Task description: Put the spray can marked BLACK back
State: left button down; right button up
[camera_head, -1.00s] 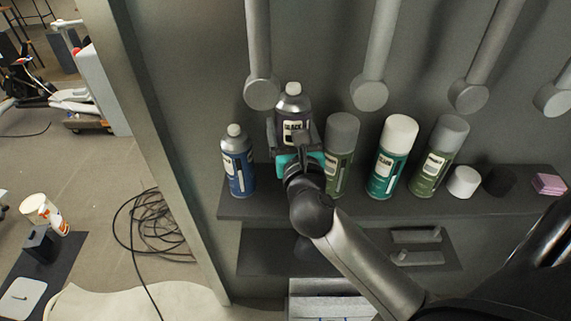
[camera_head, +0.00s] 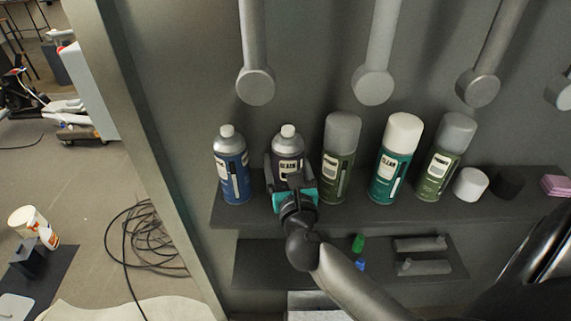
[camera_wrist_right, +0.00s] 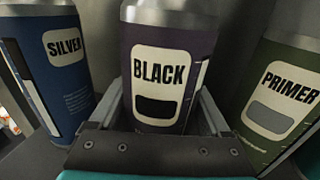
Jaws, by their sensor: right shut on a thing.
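The spray can marked BLACK (camera_head: 288,146) is dark with a pale label and a grey top. It stands upright in the row on the upper shelf (camera_head: 330,214), between a blue can and a green can. In the right wrist view its label BLACK (camera_wrist_right: 159,75) faces me between the two fingers. My right gripper (camera_head: 290,178) is shut on it from the front, around its body. The can's lower part is hidden by the gripper, so I cannot tell if its base touches the shelf. My left gripper is not in view.
The blue can marked SILVER (camera_head: 232,166) stands close on the left, the green can marked PRIMER (camera_head: 340,155) close on the right. Further right are a teal can (camera_head: 396,160), another green can (camera_head: 445,158) and a white cap (camera_head: 470,184). Grey pegs (camera_head: 373,85) jut out above.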

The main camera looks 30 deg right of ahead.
jog(key=o, duration=1.1)
jog(key=shift+f, duration=0.15)
jog(key=shift+o, duration=1.4)
jog(key=shift+r, duration=0.3)
jog(key=b+v, duration=0.1)
jog(key=v, duration=0.9)
jog(key=shift+s+a+f+b, duration=0.15)
jog(key=shift+s+f+b, duration=0.1)
jog(key=shift+b, duration=0.15)
jog(key=shift+s+a+r, duration=0.1)
jog(key=shift+s+a, duration=0.15)
jog(key=shift+s, duration=0.4)
